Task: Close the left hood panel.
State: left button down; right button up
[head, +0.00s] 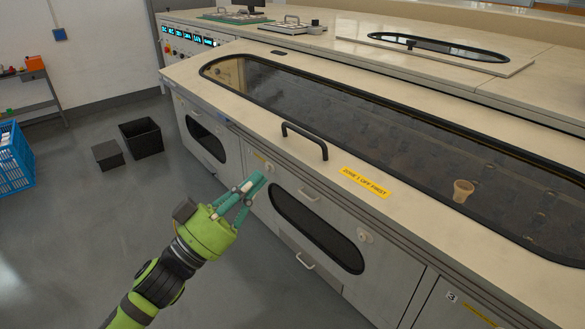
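The hood panel nearest me is a long cream panel (255,113) with a dark, black-rimmed window, a black bar handle (305,139) on its front edge and a yellow "ZONE 1 LIFT FIRST" label (366,182). It looks down, lying flat along the machine top; no raised edge shows. My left gripper (257,180) is in front of the cabinet face, below and left of the handle and apart from it. Its teal fingers converge at the tips; it looks shut, with nothing held. My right gripper is out of view.
A second panel (515,68) with a window lies behind. A small tan cup-shaped thing (462,190) shows at the front window; I cannot tell whether it is on or under the glass. Black bins (141,138) and a blue crate (14,155) stand on the floor at left.

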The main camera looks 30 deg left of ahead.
pick_arm(q)
notch_tip(320, 180, up, 5)
jog(key=p, duration=0.3)
send_over(292, 159)
jog(key=s+d, duration=0.2)
jog(key=s, duration=0.2)
jog(key=f, duration=0.3)
jog(key=shift+w+f, duration=0.25)
jog(key=shift+f, duration=0.45)
